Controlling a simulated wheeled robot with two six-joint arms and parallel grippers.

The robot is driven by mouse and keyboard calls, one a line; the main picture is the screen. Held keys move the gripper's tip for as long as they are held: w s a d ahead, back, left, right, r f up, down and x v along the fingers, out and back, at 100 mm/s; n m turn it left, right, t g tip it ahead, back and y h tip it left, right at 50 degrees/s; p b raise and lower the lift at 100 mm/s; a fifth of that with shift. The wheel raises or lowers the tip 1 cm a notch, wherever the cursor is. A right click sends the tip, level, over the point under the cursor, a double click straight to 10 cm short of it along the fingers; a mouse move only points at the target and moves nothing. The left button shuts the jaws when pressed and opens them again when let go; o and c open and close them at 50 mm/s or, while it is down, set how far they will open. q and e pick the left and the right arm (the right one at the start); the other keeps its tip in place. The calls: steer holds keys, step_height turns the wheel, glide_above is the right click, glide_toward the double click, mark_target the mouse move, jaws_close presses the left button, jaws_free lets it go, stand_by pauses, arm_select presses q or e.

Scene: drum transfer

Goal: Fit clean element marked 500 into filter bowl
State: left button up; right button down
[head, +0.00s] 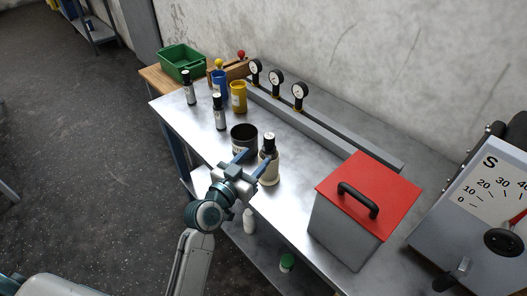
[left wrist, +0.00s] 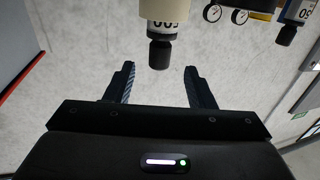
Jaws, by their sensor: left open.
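The element marked 500 (head: 268,172) has a cream body, a white label and a black top. It stands upright on the metal bench. In the left wrist view it appears upside down (left wrist: 164,27), with the 500 readable on its label. A dark, open-topped round container (head: 244,132), which looks like the filter bowl, stands just behind and left of it; its inside looks dark. My left gripper (head: 252,161) is open and empty, close to the element. In the left wrist view, the element's black top lies between the lines of the two fingers, beyond their tips (left wrist: 158,72). My right gripper is not in view.
Blue (head: 219,86) and yellow (head: 238,98) cups and a green crate (head: 182,63) are behind. A red-lidded grey box (head: 348,222) stands to the right. Gauges (head: 276,80) line the back rail.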

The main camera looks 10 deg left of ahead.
arm_select(q)
steer(key=v, duration=0.3)
steer(key=shift+s+b, duration=0.3)
steer(key=shift+s, duration=0.05)
